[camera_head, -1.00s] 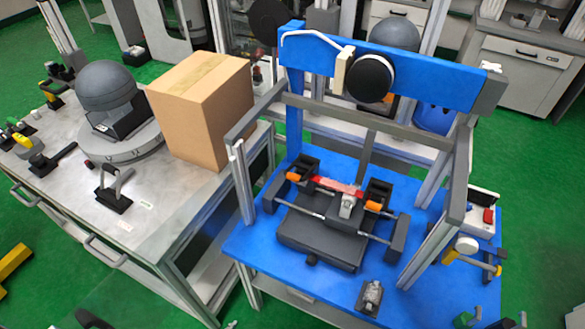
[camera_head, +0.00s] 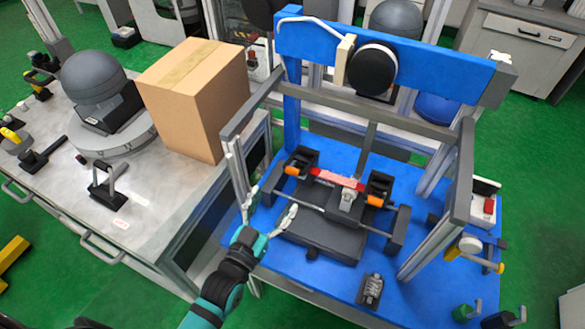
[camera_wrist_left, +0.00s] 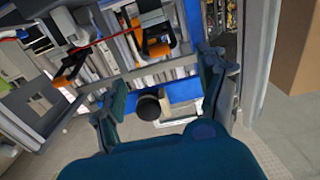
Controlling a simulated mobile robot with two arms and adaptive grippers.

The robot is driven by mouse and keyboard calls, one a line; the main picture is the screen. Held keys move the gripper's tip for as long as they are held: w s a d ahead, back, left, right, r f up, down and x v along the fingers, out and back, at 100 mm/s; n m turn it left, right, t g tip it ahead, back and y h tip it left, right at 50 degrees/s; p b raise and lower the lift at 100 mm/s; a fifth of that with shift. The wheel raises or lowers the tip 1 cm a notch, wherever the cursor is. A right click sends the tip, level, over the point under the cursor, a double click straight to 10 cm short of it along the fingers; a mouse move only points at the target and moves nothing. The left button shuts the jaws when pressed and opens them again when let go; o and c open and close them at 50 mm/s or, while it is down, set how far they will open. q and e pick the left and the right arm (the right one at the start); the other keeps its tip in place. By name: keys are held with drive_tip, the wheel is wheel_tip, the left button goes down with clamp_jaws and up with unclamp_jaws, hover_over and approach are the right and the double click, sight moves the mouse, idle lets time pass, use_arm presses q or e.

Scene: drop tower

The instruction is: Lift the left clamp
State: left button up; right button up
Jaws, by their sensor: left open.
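The left clamp (camera_head: 299,162) is a dark block with an orange handle on the left side of the blue drop tower's test bed. In the left wrist view the clamp (camera_wrist_left: 155,22) nearer the cardboard box appears to be the same one, at the top. The right clamp (camera_head: 378,188) is similar, and a red strip (camera_head: 340,180) runs between the two. My left gripper (camera_head: 272,212) is open and empty, in front and to the left of the left clamp, apart from it. Its two spread fingers frame the lower middle of the left wrist view (camera_wrist_left: 160,100).
The tower's upright posts and grey crossbar (camera_head: 350,115) surround the clamps. A cardboard box (camera_head: 195,100) and a grey dome (camera_head: 94,80) stand on the metal table at left. A small metal part (camera_head: 371,290) lies near the blue table's front edge.

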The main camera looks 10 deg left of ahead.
sight(291, 174)
use_arm(q)
drive_tip(key=x, duration=1.1)
drive_tip(key=shift+f+p, duration=0.1)
drive_tip(key=shift+p, duration=0.2)
drive_tip(key=c, duration=1.5)
